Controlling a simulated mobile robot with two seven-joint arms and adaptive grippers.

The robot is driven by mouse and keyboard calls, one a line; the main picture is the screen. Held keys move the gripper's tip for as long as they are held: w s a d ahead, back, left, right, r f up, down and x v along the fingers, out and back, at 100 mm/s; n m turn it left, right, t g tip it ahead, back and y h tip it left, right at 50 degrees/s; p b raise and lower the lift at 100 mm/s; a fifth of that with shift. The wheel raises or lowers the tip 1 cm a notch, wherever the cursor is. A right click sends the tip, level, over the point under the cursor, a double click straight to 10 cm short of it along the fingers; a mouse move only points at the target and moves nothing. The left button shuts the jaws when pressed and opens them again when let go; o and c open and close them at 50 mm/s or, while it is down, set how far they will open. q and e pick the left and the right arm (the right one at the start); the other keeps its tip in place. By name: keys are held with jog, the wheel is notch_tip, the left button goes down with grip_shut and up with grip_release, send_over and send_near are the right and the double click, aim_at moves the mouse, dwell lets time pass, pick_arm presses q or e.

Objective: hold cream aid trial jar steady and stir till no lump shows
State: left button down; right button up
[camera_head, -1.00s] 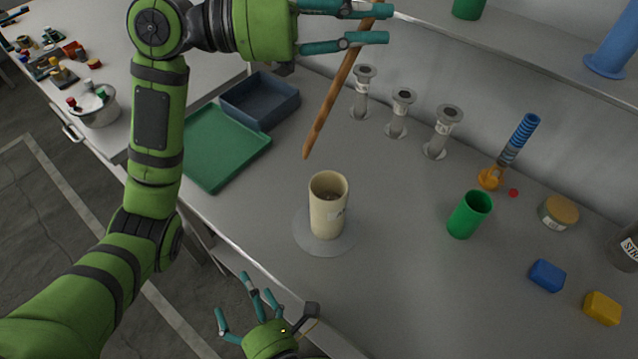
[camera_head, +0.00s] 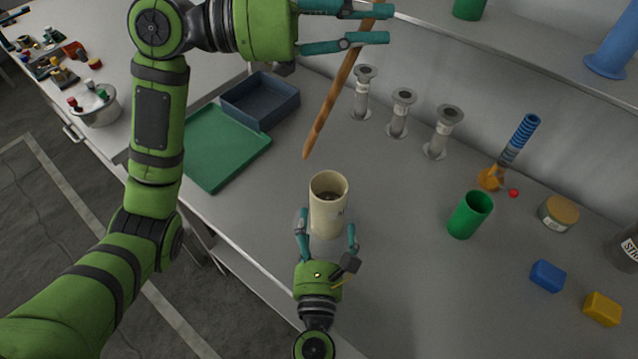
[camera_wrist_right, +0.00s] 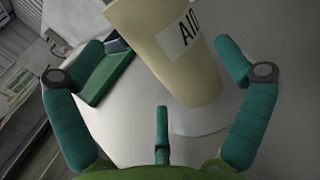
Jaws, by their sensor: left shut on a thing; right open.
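The cream jar (camera_head: 328,198) stands upright on a pale round disc on the bench, with something dark inside; lumps are too small to tell. In the right wrist view the jar (camera_wrist_right: 178,62) shows a label with the letters AID. My right gripper (camera_head: 327,232) is open, with its fingers on either side of the jar's lower part; in the wrist view the fingers (camera_wrist_right: 160,90) look apart from it. My left gripper (camera_head: 368,28) is shut on a brown wooden stick (camera_head: 336,100), which slants down, its tip above and behind the jar, outside it.
A green tray (camera_head: 222,150) and a dark blue bin (camera_head: 262,102) lie left of the jar. Several grey-metal flanged cylinders, one of them here (camera_head: 398,113), stand behind. A green cup (camera_head: 469,215), lidded jar (camera_head: 558,213), blue block (camera_head: 547,275) and yellow block (camera_head: 602,308) are right.

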aim_at(322, 193)
jog(key=w, duration=0.7)
jog(key=shift+w, duration=0.35)
jog(key=c, duration=0.9)
